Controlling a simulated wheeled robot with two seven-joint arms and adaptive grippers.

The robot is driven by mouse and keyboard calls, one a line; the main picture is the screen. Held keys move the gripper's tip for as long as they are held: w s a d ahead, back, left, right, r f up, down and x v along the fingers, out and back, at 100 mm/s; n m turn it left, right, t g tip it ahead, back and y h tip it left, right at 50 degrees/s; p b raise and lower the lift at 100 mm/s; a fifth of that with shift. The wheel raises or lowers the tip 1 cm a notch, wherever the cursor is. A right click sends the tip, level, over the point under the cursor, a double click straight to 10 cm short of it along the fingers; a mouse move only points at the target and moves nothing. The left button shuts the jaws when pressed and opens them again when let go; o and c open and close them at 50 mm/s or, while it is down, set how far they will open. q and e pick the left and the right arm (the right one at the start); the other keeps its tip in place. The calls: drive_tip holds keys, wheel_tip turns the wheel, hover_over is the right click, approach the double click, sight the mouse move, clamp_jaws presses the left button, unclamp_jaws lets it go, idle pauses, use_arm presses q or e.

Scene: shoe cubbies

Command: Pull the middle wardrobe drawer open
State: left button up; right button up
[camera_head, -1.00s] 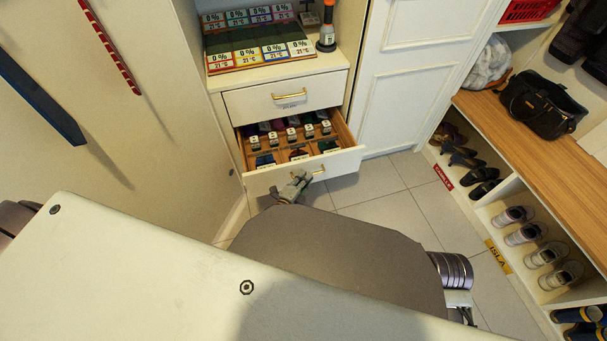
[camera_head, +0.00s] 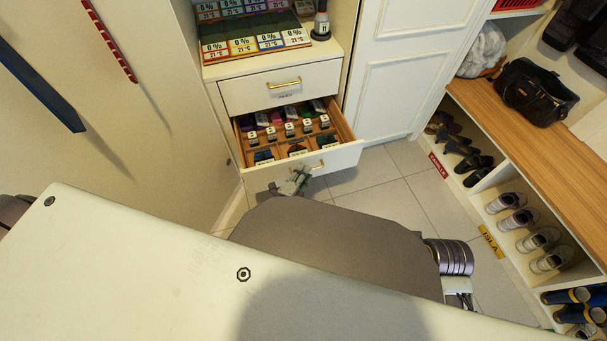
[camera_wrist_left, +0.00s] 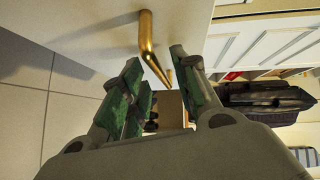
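The middle drawer, a white front (camera_head: 340,159) below a closed top drawer (camera_head: 282,88), stands pulled out. Its wooden compartments show several small blocks and coloured items. Its brass handle shows in the left wrist view (camera_wrist_left: 148,40). My left gripper (camera_head: 297,177) is at the drawer front, by the handle. In the left wrist view its green-padded fingers (camera_wrist_left: 160,75) are spread apart, and the handle bar runs down between them in the picture. I cannot tell whether a finger touches it. The right gripper does not show.
A white door (camera_head: 400,70) stands right of the cabinet. A shoe bench (camera_head: 520,115) with a black bag (camera_head: 535,92) lines the right. Tiled floor (camera_head: 375,190) between is clear.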

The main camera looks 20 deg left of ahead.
use_arm(q)
drive_tip(key=shift+s, duration=0.15)
drive_tip(key=v, duration=1.1)
drive_tip(key=shift+s, duration=0.3)
idle(0.4)
drive_tip(key=shift+w+a+r, duration=0.1)
drive_tip(key=shift+a, duration=0.1)
idle(0.5)
